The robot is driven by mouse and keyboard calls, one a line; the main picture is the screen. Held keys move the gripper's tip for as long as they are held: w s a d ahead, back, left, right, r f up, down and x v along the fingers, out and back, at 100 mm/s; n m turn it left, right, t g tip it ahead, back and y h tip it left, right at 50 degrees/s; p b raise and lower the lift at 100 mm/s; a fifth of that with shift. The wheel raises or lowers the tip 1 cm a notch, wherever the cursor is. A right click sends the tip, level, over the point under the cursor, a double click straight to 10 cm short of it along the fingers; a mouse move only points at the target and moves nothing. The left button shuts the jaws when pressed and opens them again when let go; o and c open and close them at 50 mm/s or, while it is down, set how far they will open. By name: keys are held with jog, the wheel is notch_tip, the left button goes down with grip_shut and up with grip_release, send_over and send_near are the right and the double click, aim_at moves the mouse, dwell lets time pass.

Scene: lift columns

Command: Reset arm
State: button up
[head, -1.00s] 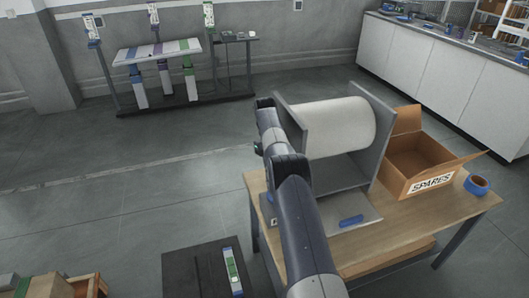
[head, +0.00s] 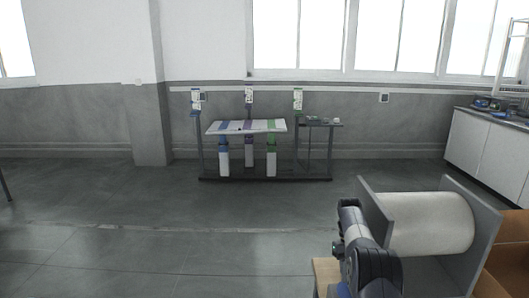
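My arm (head: 368,262) rises from the bottom edge in the head view, right of the middle, with dark joints and a grey casing. Its visible far end is beside the left plate of the roll stand. I cannot make out any gripper fingers, so my gripper does not show. The lift columns (head: 223,160) stand across the room, with blue, purple and green sections.
A large white roll (head: 430,223) between grey plates stands close by on a wooden table (head: 323,272). A cardboard box (head: 507,265) is at the right edge. A white counter (head: 487,152) runs along the right wall. The floor between me and the columns is clear.

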jog(key=shift+x, duration=1.05)
jog(key=shift+r, duration=0.1)
